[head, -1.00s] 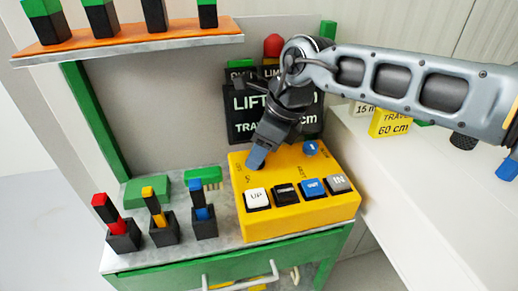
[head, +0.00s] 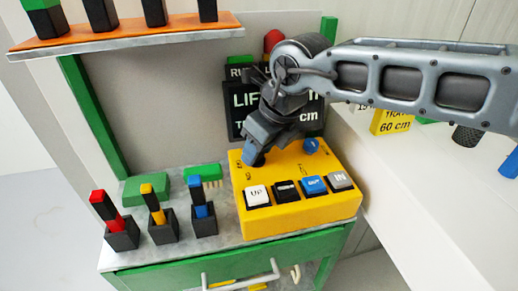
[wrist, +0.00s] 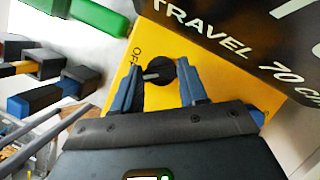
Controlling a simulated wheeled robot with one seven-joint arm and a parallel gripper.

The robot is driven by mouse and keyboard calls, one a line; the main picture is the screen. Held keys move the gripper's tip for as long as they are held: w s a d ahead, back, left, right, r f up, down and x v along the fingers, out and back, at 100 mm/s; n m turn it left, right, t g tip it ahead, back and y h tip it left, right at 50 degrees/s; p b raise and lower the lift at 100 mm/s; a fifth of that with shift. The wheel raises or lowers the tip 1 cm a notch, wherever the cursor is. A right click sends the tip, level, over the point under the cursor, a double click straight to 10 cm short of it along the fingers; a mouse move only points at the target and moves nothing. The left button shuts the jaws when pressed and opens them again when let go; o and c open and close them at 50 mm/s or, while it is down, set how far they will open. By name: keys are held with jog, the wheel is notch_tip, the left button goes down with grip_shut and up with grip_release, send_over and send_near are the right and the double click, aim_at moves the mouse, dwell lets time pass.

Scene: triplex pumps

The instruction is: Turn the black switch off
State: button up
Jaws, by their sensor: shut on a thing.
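The yellow control box (head: 300,214) sits on the bench, and its panel also shows in the wrist view (wrist: 225,82). The round black switch (wrist: 160,72) carries a light pointer mark aimed left, towards the partly covered OFF lettering. My gripper (wrist: 161,86) has its two blue fingers on either side of the black switch and is shut on it. In the head view my gripper (head: 251,158) is down at the box's back left corner and hides the switch.
A blue knob (head: 311,147) is at the box's back right. Push buttons, including a white UP button (head: 257,196), line the front. A black sign (head: 245,108) stands close behind. Coloured-handled tools (head: 156,212) in black holders stand to the left.

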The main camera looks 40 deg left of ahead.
jog(key=m+b, duration=0.2)
jog(key=m+t+b, duration=0.1)
jog(key=m, duration=0.1)
jog(key=shift+s+f+t+h+b, duration=0.1)
jog(key=shift+f+t+h+b, duration=0.1)
jog(key=shift+t+h+b, duration=0.15)
jog(key=m+t+b, duration=0.1)
jog(key=m+b, duration=0.2)
jog(key=shift+r, duration=0.15)
jog(key=shift+r+h, duration=0.1)
jog(key=shift+h, duration=0.15)
jog(key=o, duration=0.8)
jog(key=shift+s, duration=0.1)
jog(key=shift+b+v, duration=0.35)
jog(key=shift+v, duration=3.5)
